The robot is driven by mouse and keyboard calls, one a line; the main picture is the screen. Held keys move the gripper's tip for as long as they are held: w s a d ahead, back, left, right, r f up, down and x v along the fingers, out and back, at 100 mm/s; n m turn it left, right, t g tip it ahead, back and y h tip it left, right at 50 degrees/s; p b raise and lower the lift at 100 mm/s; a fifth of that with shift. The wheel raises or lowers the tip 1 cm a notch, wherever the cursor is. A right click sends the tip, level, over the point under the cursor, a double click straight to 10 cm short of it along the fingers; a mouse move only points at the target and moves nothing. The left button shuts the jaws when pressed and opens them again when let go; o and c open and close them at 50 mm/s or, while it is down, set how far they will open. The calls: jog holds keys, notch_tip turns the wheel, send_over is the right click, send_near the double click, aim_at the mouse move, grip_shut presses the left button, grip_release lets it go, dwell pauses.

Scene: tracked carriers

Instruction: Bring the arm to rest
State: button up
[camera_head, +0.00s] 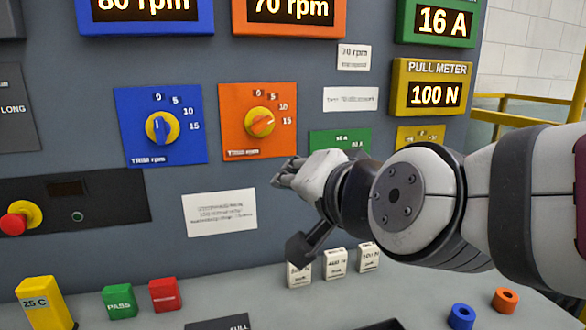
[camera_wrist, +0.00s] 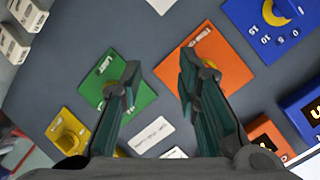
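My gripper (camera_head: 284,178) is in front of the upright grey panel, just below and right of the orange trim dial plate (camera_head: 260,145). In the wrist view my gripper (camera_wrist: 160,68) has its two fingers apart, with only the grey panel between the tips. One finger overlaps the green plate (camera_wrist: 93,92), the other the orange plate (camera_wrist: 238,72). The fingers hold nothing. My arm reaches in from the right and hides part of the green plate (camera_head: 340,139) in the head view. Whether the fingertips touch the panel cannot be told.
A blue dial plate (camera_head: 135,150) is left of the orange one. A red stop button (camera_head: 14,224) is far left. Small white blocks (camera_head: 336,266) stand on the ledge under my arm. A yellow railing (camera_head: 505,118) is behind.

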jog(key=s+d+f+n+g+h, duration=0.25)
jog(key=s+d+f+g, duration=0.4)
jog(key=s+d, duration=0.4)
jog(key=s+d+f+n+g+h, duration=0.25)
jog(key=s+d+f+g, duration=0.4)
jog(key=s, duration=0.75)
notch_tip(320, 180, up, 14)
jog(key=d+t+p, duration=0.1)
jog(key=t+p, duration=0.2)
jog(key=p, duration=1.1)
jog(key=shift+d+t, duration=0.2)
jog(key=shift+t, duration=0.2)
